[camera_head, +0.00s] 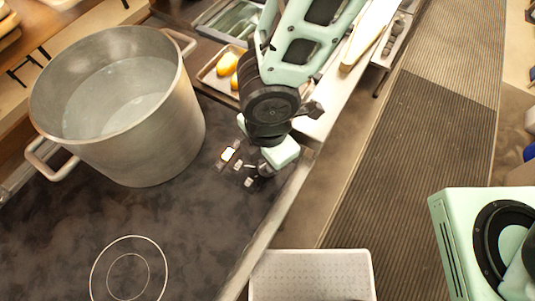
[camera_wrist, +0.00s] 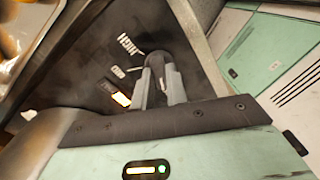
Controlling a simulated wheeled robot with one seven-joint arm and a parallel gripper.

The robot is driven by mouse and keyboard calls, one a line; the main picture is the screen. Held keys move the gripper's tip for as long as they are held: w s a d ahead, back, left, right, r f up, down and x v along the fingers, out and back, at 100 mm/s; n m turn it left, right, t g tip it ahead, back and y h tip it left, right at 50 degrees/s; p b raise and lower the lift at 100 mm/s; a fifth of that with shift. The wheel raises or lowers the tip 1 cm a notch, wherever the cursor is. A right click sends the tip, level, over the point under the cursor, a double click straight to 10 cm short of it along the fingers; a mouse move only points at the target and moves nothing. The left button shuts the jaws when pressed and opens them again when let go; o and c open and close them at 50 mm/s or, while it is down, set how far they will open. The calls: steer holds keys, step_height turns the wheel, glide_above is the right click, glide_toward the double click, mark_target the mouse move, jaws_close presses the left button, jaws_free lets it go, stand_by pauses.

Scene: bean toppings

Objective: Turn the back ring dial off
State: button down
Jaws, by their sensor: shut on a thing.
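My gripper (camera_wrist: 160,76) reaches down to the control area at the edge of the dark cooktop (camera_head: 195,235). In the wrist view its two grey fingers are close together around a dark round dial (camera_wrist: 157,61), shut on it. The fingers hide part of the dial, and I cannot tell its angle or which ring it serves. Small white markings (camera_wrist: 129,45) and a lit display (camera_wrist: 121,99) lie beside it. The lit display also shows in the head view (camera_head: 228,154), left of my gripper (camera_head: 254,172).
A large metal pot (camera_head: 165,130) with liquid stands on the cooktop, left of my arm. A ring marking (camera_head: 129,270) lies bare in front. A tray with yellow food (camera_head: 212,77) is behind. A white perforated container (camera_head: 311,277) is at the bottom, past the cooktop's edge.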

steer(key=shift+a+r, duration=0.1)
steer(key=c, duration=1.4)
jaws_free()
step_height(320, 180, up, 17)
steer(key=p, duration=0.2)
steer(key=shift+r, duration=0.15)
steer(key=s+d+m+b, duration=0.1)
steer(key=s+d+m, duration=0.1)
steer(key=d+m, duration=1.2)
steer(key=m, duration=0.4)
steer(key=shift+s+d+r+y, duration=0.25)
steer(key=shift+d+r+y, duration=0.05)
steer(key=shift+d+r, duration=0.05)
